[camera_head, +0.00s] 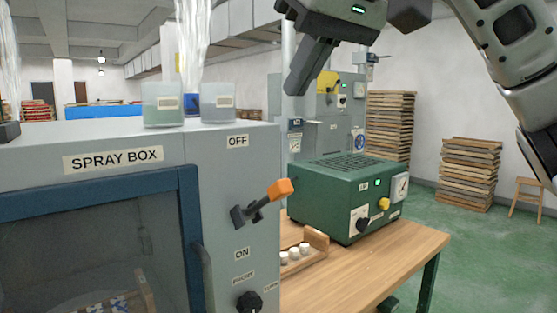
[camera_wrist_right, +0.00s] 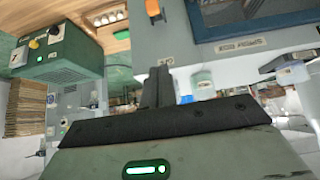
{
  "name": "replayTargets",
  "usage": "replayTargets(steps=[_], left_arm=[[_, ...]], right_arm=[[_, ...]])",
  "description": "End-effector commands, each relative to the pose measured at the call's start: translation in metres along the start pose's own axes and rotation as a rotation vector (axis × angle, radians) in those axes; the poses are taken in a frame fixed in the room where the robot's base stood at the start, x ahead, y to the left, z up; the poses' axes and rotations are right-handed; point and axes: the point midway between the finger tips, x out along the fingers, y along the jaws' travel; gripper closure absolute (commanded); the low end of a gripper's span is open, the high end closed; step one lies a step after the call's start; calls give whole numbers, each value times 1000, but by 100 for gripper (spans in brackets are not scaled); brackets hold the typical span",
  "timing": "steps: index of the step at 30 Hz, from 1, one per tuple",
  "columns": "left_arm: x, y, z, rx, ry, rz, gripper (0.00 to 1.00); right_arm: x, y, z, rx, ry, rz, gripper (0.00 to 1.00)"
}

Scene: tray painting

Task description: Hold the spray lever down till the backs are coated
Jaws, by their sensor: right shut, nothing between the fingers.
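The spray lever (camera_head: 278,189) is a dark arm with an orange grip on the front of the grey spray box (camera_head: 225,165). It slants up to the right, between the OFF and ON labels. My right gripper (camera_head: 299,85) is shut and empty, above the lever and clear of it. In the right wrist view its dark fingers (camera_wrist_right: 156,85) are together, and the lever's orange grip (camera_wrist_right: 152,8) shows at the top edge. Blue-and-white patterned pieces (camera_head: 110,305) show partly through the spray box window; I cannot tell how coated they are. My left gripper is out of view.
A green machine (camera_head: 325,205) stands on the wooden table (camera_head: 365,265) right of the box. A tray (camera_head: 318,240) with small white pieces lies between them. Two jars (camera_head: 162,105) stand on the box. A dark knob (camera_head: 249,302) sits below the lever.

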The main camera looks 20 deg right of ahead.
Motion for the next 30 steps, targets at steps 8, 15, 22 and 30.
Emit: replayTargets(steps=[8, 15, 22, 30], left_arm=[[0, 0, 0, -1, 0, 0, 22], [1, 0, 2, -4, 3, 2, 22], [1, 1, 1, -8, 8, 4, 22], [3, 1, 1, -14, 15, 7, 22]], right_arm=[[5, -1, 0, 1, -2, -4, 100], [42, -1, 1, 1, -5, -5, 100], [92, -2, 1, 1, -5, -6, 100], [109, -2, 30, 2, 0, -6, 100]])
